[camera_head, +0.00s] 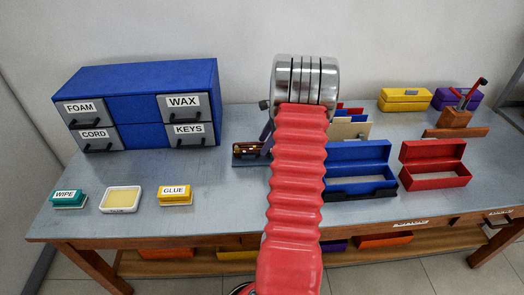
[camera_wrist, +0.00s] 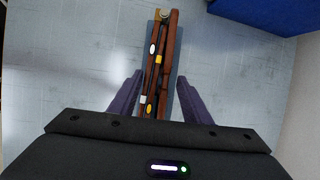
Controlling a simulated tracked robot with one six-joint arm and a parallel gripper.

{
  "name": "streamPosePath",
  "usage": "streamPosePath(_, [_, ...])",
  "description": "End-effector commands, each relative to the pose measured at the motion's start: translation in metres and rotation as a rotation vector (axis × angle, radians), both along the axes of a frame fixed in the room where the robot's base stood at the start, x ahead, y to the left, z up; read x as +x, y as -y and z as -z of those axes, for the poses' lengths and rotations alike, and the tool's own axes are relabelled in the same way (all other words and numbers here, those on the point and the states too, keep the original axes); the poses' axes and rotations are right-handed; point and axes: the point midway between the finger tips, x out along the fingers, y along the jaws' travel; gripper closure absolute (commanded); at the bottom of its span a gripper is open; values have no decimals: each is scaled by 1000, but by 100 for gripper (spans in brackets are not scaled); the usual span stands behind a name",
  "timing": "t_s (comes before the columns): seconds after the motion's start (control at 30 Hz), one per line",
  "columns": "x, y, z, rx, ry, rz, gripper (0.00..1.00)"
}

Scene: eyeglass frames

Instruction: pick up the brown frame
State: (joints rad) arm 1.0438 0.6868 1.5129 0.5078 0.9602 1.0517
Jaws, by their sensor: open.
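In the wrist view, a narrow brown wooden holder (camera_wrist: 173,42) lies lengthwise between my fingers, with slim dark and brown pieces in it bearing small white and yellow tags. I cannot tell for sure which piece is the brown frame. My gripper (camera_wrist: 159,76) is open, its two purple fingers on either side of the holder, with nothing visibly gripped. In the head view the holder (camera_head: 243,155) shows in part left of my red arm, which hides the rest of it. One purple finger shows beside the arm there.
A blue drawer cabinet (camera_head: 140,75) stands at the back left. An open blue box (camera_head: 357,189) and an open red box (camera_head: 432,181) stand right of my arm. Wipe, glue and sponge-like blocks lie at the front left. The tabletop between cabinet and arm is mostly clear.

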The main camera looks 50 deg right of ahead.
Motion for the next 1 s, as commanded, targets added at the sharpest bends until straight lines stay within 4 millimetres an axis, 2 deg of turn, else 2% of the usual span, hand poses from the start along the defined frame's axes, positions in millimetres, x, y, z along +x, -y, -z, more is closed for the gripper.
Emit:
streamPosePath(0.17, [0,0,0,0,0,0,56])
streamPosePath(0.8, [0,0,0,0,0,0,100])
streamPosePath(1.0, [0,0,0,0,0,0,100])
